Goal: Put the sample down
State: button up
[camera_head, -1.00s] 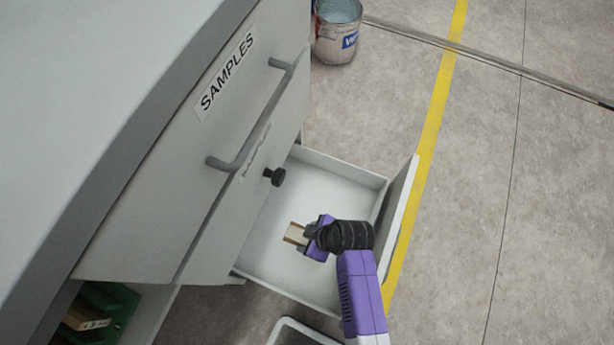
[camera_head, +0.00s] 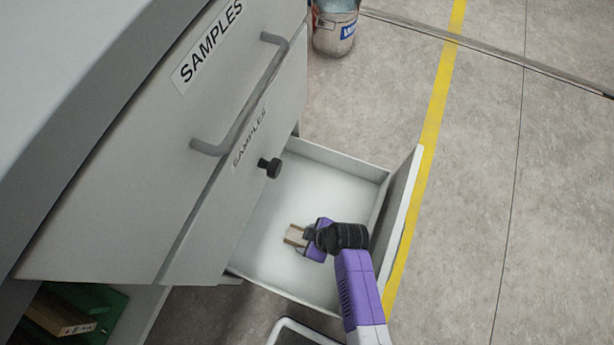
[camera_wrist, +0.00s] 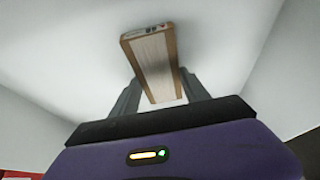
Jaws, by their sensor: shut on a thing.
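The sample (camera_wrist: 152,62) is a small block with wood-brown sides, a pale ribbed face and a small marked end. My gripper (camera_wrist: 158,92) is shut on it, with a dark finger on each side. In the head view the sample (camera_head: 294,236) shows at the tip of my purple and black gripper (camera_head: 304,237), inside the open lower drawer (camera_head: 345,187). The drawer's inside is white and otherwise looks empty. I cannot tell whether the sample touches the drawer floor.
The closed upper drawer, labelled SAMPLES (camera_head: 209,47), has a long bar handle (camera_head: 245,100). A black knob (camera_head: 269,167) juts out above the open drawer. The drawer's raised front panel (camera_head: 402,222) stands right of my gripper. A paint bucket (camera_head: 335,30) stands beyond.

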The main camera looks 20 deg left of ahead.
jog(key=o, duration=1.6)
jog(key=shift+f, duration=0.1)
jog(key=shift+c, duration=0.2)
jog(key=p+v, duration=0.4)
jog(key=v, duration=0.3)
jog(key=shift+d+r, duration=0.1)
jog(key=shift+r, duration=0.3)
